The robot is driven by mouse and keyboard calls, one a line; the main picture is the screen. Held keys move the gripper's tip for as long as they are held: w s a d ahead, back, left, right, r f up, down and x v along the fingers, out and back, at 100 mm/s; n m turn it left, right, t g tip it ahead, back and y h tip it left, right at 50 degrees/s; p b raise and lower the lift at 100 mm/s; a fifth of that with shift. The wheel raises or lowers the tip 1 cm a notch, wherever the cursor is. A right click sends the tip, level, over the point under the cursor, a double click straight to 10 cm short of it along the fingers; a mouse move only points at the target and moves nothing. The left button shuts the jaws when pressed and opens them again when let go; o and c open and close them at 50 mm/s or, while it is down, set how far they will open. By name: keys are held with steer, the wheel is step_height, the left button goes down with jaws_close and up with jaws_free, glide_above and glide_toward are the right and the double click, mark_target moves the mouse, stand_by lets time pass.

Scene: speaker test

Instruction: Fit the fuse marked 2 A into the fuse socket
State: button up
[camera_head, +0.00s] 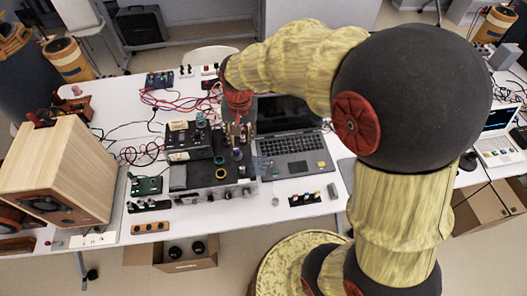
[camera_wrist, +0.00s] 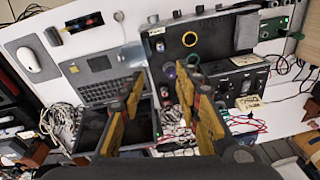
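My gripper (camera_head: 238,135) hangs over the back right part of a black-topped device on the table, beside the laptop. In the wrist view my gripper (camera_wrist: 160,76) has its two yellow and black fingers wide apart, with nothing held between them. A purple-ringed round piece (camera_wrist: 168,70) shows in the gap, below the fingertips. I cannot make out a 2 A marking on anything, nor tell which part is the fuse socket. A small black strip with several coloured pieces (camera_head: 305,198) lies at the table's front; it also shows in the wrist view (camera_wrist: 82,23).
The black-topped device (camera_head: 207,182) carries ringed round pieces. An open laptop (camera_head: 290,148) stands right of it. A wooden speaker (camera_head: 72,160) is at the left. Red and blue cables lie behind. A mouse (camera_wrist: 30,61) lies beside the laptop. Bare table shows along the front.

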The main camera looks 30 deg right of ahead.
steer(key=s+r+n+t, duration=0.4)
steer(key=s+r, duration=1.1)
steer(key=s, duration=0.4)
steer(key=shift+n, duration=0.8)
